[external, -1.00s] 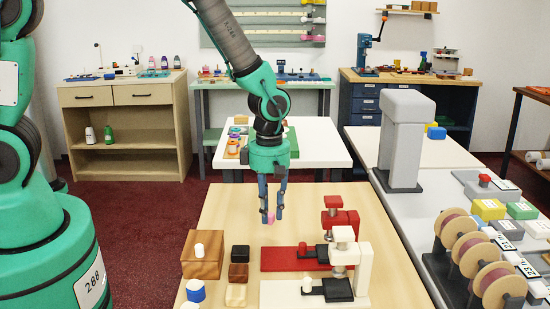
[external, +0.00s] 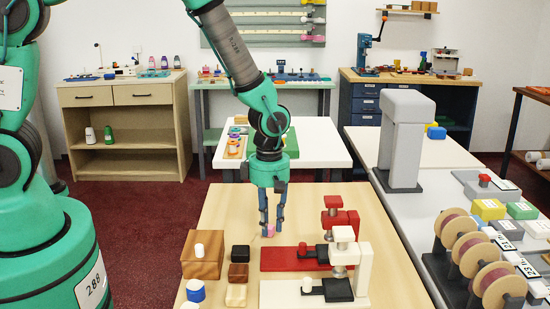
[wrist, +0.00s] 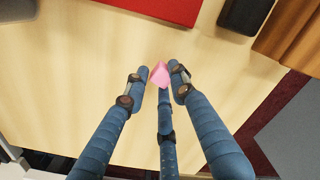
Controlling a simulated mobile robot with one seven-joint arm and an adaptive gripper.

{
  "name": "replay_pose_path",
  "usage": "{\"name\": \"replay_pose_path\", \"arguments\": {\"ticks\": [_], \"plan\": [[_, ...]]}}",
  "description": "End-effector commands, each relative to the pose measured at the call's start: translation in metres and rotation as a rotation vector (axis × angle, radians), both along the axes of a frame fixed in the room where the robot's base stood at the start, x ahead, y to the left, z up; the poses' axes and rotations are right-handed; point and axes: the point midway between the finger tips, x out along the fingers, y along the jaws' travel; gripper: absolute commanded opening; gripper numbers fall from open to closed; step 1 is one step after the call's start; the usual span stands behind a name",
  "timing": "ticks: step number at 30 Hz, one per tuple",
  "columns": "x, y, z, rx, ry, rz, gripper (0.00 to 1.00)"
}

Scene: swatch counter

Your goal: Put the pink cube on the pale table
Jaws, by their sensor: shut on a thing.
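The pink cube (external: 268,231) is between the fingertips of my gripper (external: 271,229), which is shut on it. The cube also shows in the wrist view (wrist: 159,74), tilted, with blue fingers around it. It is over the pale wooden table (external: 225,222) in the front, close to the surface. I cannot tell whether it touches the table. The fingers hide part of the cube.
A red clamp stand (external: 290,259) and a white one (external: 330,297) are just in front and to the right. A wooden block (external: 202,262) and small dark blocks (external: 240,254) stand to the left. The tabletop behind my gripper is bare.

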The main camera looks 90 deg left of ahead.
Motion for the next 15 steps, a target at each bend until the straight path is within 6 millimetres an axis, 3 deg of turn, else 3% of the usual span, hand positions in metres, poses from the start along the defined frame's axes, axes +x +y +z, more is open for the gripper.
{"name": "replay_pose_path", "arguments": {"ticks": [3, 4, 6, 15], "plan": [[-0.0001, -0.0001, -0.0032, 0.0, 0.0, 0.0, 0.15], [0.0, 0.0, -0.0029, 0.0, 0.0, 0.0, 0.29], [0.0, 0.0, -0.0025, 0.0, 0.0, 0.0, 0.43], [0.0, 0.0, -0.0021, 0.0, 0.0, 0.0, 0.44]]}}
